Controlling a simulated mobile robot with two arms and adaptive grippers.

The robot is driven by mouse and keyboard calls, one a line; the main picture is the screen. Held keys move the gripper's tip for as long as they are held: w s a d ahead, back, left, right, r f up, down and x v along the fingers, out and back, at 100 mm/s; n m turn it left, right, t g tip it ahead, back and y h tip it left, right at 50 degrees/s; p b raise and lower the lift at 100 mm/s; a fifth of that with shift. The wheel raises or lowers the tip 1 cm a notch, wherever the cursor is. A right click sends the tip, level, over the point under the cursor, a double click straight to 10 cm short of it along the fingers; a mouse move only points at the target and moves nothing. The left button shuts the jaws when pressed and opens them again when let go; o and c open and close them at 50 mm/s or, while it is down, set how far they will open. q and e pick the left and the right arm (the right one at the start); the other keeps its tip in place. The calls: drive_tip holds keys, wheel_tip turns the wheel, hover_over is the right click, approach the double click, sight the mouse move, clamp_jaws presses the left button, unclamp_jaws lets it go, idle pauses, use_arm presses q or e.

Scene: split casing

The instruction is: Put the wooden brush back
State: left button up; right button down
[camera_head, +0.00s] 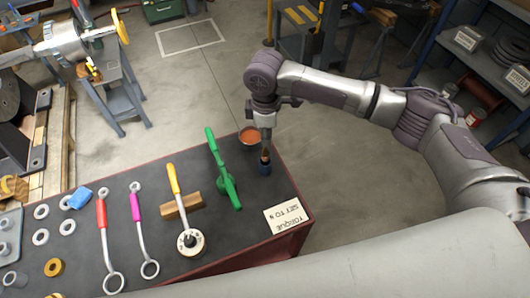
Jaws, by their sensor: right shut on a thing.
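My right gripper (266,138) points down over the far right part of the dark workbench top (165,264). It is shut on the wooden brush (265,154), whose brown part shows just below the fingers. A small dark blue cup (265,169) stands on the bench directly under the brush. The brush's lower end meets the cup's mouth in the picture; I cannot tell how deep it is inside. My left gripper is not in view.
An orange-filled dish (249,135) stands close behind the gripper. A green tool (222,170), a yellow-handled tool on a wooden block (181,207), pink (137,218) and red (102,222) wrenches and several washers lie left. A torque card (288,215) lies in front.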

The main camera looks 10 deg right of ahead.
sight(266, 154)
wheel_tip(266, 154, down, 4)
drive_tip(key=shift+a+r+p, duration=0.1)
drive_tip(key=shift+r+p, duration=0.15)
drive_tip(key=shift+p, duration=0.05)
wheel_tip(266, 154, down, 4)
drive_tip(key=shift+w+r+p, duration=0.1)
drive_tip(key=shift+r+p, duration=0.1)
drive_tip(key=shift+p, duration=0.2)
drive_tip(key=c, duration=1.2)
unclamp_jaws()
drive_tip(key=shift+f, duration=0.1)
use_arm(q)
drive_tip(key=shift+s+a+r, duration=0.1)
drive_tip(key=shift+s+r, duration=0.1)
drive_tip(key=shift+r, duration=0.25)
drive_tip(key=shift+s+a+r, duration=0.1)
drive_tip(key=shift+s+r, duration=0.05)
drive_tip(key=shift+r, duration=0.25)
use_arm(e)
drive_tip(key=shift+o, duration=0.2)
drive_tip(key=shift+r, duration=0.55)
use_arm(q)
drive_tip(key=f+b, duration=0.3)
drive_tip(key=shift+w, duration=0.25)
use_arm(e)
wheel_tip(266, 154, up, 11)
drive_tip(key=shift+a+r, duration=0.1)
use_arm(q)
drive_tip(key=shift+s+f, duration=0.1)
